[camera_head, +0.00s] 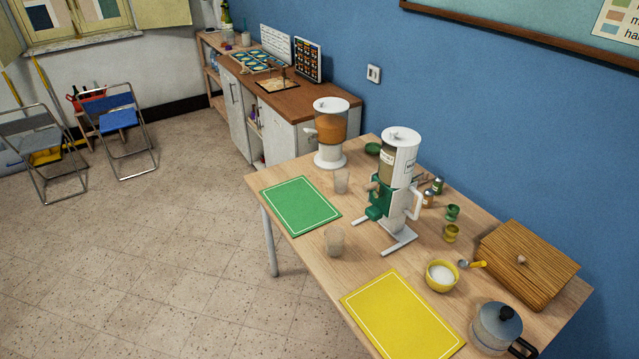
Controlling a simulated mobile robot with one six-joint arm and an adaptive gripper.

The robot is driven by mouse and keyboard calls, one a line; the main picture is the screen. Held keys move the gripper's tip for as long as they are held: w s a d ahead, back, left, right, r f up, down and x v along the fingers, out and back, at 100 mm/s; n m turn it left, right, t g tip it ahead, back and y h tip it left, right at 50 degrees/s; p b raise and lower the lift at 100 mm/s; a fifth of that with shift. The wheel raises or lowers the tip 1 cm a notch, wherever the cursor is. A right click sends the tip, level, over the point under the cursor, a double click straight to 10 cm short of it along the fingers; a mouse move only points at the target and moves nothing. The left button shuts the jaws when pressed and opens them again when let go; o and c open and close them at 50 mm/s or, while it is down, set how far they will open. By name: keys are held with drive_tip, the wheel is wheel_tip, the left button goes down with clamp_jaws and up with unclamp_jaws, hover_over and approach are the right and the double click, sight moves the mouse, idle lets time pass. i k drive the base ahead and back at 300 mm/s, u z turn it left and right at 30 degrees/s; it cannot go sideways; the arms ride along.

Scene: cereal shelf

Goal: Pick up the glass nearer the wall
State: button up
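Two small clear glasses stand upright on the wooden table (292,244). The glass nearer the blue wall (341,181) is beside the right corner of the green mat (300,205), in front of a white dispenser with orange-brown contents (331,135). The other glass (334,241) is farther from that wall, near the table's front edge, between the green mat and the yellow mat (402,318). My gripper is not in view.
A tall white and green dispenser (400,160) stands right of the glasses, its feet reaching toward the front glass. A yellow bowl (442,276), a wooden box (527,263) and a pot (496,326) stand at right. Open floor (170,260) lies left of the table.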

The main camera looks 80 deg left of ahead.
sight(341, 176)
drive_tip(key=u, duration=0.05)
drive_tip(key=k, duration=1.7)
drive_tip(key=u, duration=2.1)
drive_tip(key=i, duration=0.75)
drive_tip(key=u, duration=0.05)
